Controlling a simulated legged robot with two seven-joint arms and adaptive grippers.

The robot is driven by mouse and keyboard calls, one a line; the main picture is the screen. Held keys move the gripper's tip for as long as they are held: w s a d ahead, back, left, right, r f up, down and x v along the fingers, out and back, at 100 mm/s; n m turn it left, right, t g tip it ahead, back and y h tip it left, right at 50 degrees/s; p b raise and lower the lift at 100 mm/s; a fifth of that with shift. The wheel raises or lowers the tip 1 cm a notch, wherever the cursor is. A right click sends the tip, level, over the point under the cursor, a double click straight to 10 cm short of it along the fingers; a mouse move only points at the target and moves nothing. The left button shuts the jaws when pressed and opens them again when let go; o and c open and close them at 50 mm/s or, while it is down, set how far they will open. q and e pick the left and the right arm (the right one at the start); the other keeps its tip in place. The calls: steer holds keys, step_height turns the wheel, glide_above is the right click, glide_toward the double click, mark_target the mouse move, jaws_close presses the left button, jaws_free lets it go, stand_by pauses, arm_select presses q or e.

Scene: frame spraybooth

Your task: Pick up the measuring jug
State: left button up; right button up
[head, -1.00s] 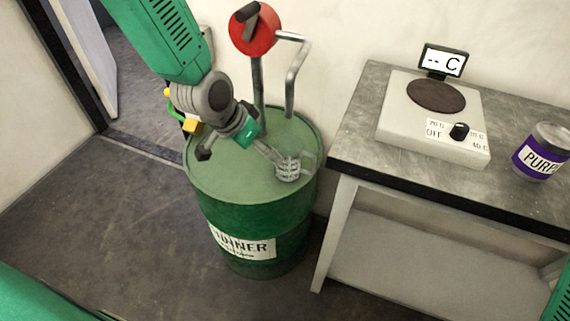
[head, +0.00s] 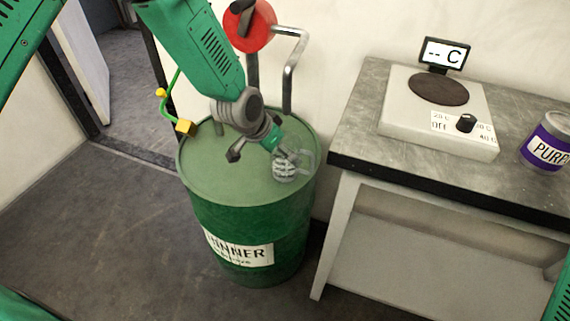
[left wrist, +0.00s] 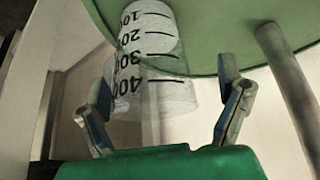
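The measuring jug (head: 285,170) is small and clear with dark marks. It stands upright on the lid of the green drum (head: 230,215), near the lid's right side. In the left wrist view, the jug (left wrist: 152,60) shows its numbers from 100 to 400. My left gripper (head: 290,156) comes down from the upper left and is at the jug. In the left wrist view its fingers (left wrist: 166,62) are spread, one on each side of the jug. The right finger is clear of the wall; I cannot tell whether the left one touches. My right gripper is out of view.
A red pump head (head: 248,28) with a bent metal pipe (head: 290,75) rises behind the jug. A yellow-and-green fitting (head: 184,126) is at the drum's left. The workbench (head: 390,165) on the right holds a hot plate (head: 437,115) and a purple can (head: 547,143).

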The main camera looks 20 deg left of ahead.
arm_select(q)
steer(key=shift+w+d+f, duration=0.2)
steer(key=shift+d+f, duration=0.1)
steer(key=shift+d, duration=0.25)
steer(key=shift+w+d+f, duration=0.2)
steer(key=shift+d+f, duration=0.1)
steer(key=shift+d, duration=0.25)
steer(key=shift+d+r, duration=0.1)
steer(key=shift+d, duration=0.05)
steer(key=shift+a, duration=0.2)
steer(key=shift+c, duration=0.8)
steer(key=shift+a, duration=0.65)
steer(key=c, duration=1.2)
steer(key=shift+o, duration=0.2)
steer(key=shift+s+d, duration=0.1)
steer(key=shift+d, duration=0.45)
